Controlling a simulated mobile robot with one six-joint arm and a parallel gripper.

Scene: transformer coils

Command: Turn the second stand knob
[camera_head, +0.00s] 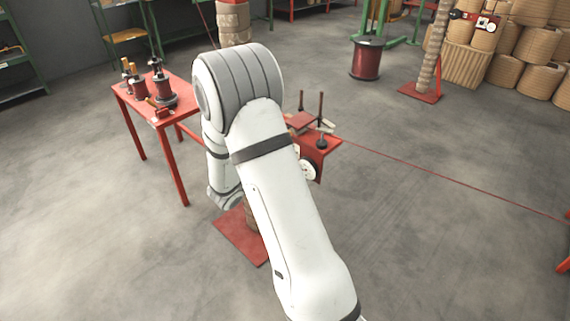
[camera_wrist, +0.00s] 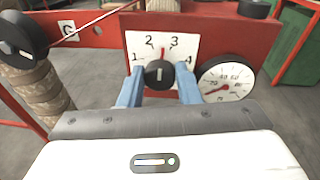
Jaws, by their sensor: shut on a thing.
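In the wrist view, my gripper (camera_wrist: 160,69) has its two blue fingers on either side of a round black knob (camera_wrist: 158,77) and is shut on it. The knob sits on a white dial plate (camera_wrist: 187,47) numbered 1 to 4, on a red panel (camera_wrist: 222,30). A white line on the knob points about straight up, and a red mark stands above it between 2 and 3. In the head view, my arm hides the gripper and knob; the red stand's top (camera_head: 325,143) and base plate (camera_head: 238,238) show beside the arm.
A round white gauge (camera_wrist: 226,80) with a red needle is right of the knob, close to my right finger. A thin red wire (camera_head: 450,179) runs right from the stand. A red table (camera_head: 128,101) with spools stands left. Another stand (camera_head: 421,92) is at the upper right.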

